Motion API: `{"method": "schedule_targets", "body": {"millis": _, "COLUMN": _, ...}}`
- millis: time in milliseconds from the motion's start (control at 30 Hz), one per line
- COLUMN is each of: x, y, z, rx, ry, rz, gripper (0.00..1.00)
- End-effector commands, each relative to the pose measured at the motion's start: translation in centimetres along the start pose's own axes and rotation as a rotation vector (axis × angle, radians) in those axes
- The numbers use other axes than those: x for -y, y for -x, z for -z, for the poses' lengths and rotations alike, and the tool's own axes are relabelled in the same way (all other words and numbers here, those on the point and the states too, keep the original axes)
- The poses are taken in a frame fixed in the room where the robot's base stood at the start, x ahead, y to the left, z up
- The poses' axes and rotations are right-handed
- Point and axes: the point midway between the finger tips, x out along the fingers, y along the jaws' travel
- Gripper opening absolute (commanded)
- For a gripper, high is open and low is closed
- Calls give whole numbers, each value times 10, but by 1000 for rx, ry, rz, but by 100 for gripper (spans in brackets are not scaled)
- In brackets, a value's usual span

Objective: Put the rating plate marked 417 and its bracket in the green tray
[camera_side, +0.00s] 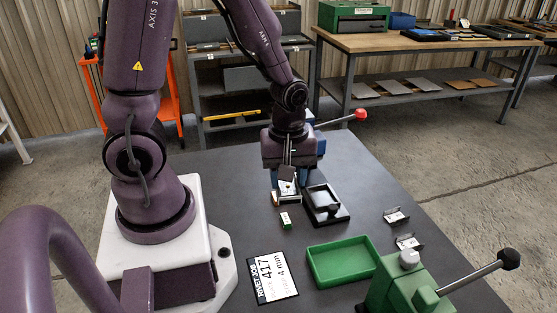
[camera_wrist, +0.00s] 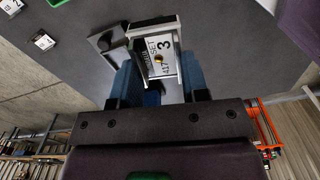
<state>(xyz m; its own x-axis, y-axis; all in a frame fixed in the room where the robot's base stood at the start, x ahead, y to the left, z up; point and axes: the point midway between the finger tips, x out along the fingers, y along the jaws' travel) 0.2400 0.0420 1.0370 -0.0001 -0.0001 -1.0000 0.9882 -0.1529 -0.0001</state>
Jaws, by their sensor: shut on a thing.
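My gripper (camera_side: 287,180) is shut on a bracket (camera_wrist: 152,28) with a white plate in it. In the wrist view the bracket and plate sit between the two blue fingers (camera_wrist: 158,68). The plate (camera_wrist: 164,50) reads 417, SET and a large 3; part of its text is too small to read. The same plate and bracket show small in the side view, just left of a black fixture (camera_side: 342,214); whether they touch the table is unclear. The green tray (camera_side: 319,271) stands to the front right of the gripper and looks empty.
A sign (camera_side: 271,274) reading 417 and 4 mm lies left of the tray. A small green labelled block (camera_side: 286,221) lies in front of the gripper. Two labelled brackets (camera_side: 396,216) (camera_side: 408,242) lie right. A green lever press (camera_side: 405,288) stands at the front right.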

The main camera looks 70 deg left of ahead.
Motion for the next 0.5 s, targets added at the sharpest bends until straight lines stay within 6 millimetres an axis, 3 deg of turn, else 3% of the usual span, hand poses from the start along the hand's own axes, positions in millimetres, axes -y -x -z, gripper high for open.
{"method": "schedule_targets", "body": {"millis": 300, "x": -63, "y": -40, "z": -63, "rx": 0, "ry": -72, "rz": 2, "gripper": 0}}
{"method": "schedule_targets", "body": {"millis": 500, "x": -92, "y": -52, "z": -86, "rx": 0, "ry": -2, "rz": -1, "gripper": 0}}
